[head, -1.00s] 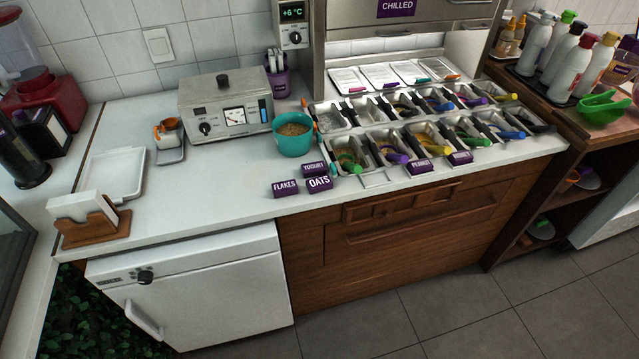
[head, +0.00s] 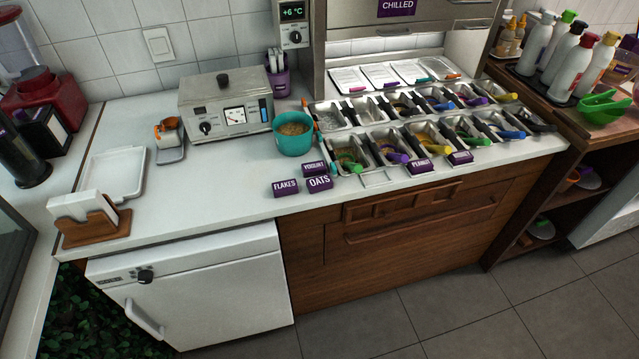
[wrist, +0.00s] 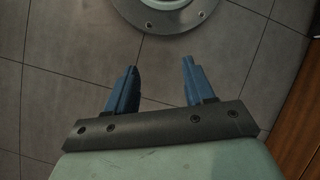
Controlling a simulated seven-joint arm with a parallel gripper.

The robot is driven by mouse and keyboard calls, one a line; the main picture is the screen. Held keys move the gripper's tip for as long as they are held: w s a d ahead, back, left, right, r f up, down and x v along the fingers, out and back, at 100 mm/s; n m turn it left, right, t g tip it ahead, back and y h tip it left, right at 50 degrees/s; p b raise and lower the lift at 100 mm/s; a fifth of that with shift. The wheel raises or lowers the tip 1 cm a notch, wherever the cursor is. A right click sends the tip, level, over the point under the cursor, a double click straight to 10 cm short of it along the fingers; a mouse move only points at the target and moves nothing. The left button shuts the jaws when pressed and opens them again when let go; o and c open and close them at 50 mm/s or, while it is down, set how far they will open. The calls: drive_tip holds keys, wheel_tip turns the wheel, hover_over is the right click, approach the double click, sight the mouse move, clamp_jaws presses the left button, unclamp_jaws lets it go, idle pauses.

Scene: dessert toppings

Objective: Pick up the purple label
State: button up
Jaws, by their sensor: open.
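Several purple labels with white lettering are on the white counter in the head view. The FLAKES label (head: 285,188), the OATS label (head: 319,183) and the YOGURT label (head: 314,169) lie loose in a cluster in front of the teal tub. The PEANUT label (head: 420,167) and another purple label (head: 461,157) stand at the front of the topping trays. My gripper (wrist: 159,72) shows only in the wrist view. Its two blue fingers are apart and empty, above the grey tiled floor, away from the labels.
A teal tub (head: 293,136) stands behind the loose labels. Two rows of metal topping trays with coloured-handled utensils (head: 395,157) fill the counter's right. A control box (head: 225,107), a white tray (head: 112,174) and a card holder (head: 90,222) are at left. Counter left of FLAKES is clear.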

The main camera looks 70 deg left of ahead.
drive_tip(key=w+a+r+n+t, duration=0.1)
drive_tip(key=w+a+r+n, duration=0.35)
drive_tip(key=a, duration=0.55)
drive_tip(key=w+a+r+n+t, duration=0.1)
drive_tip(key=w+a+r+n, duration=0.4)
drive_tip(key=a, duration=0.6)
drive_tip(key=w+a+r+n+t, duration=0.1)
drive_tip(key=w+a+r+n, duration=0.2)
drive_tip(key=a+r, duration=0.5)
drive_tip(key=s+a+r+n+t, duration=0.15)
drive_tip(key=a+r, duration=0.25)
drive_tip(key=a, duration=0.4)
drive_tip(key=s+a+r+n, duration=0.3)
drive_tip(key=a+r, duration=0.2)
drive_tip(key=a, duration=0.2)
drive_tip(key=s+a+r+n, duration=0.2)
drive_tip(key=a+r+n, duration=0.15)
drive_tip(key=a, duration=0.45)
wheel_tip(320, 180, up, 27)
drive_tip(key=n+y, duration=0.1)
drive_tip(key=n, duration=1)
hover_over(317, 182)
drive_tip(key=shift+t, duration=0.45)
wheel_tip(317, 182, down, 8)
drive_tip(key=shift+d+r, duration=0.1)
drive_tip(key=shift+r, duration=0.05)
drive_tip(key=shift+f, duration=3.15)
drive_tip(key=c, duration=0.8)
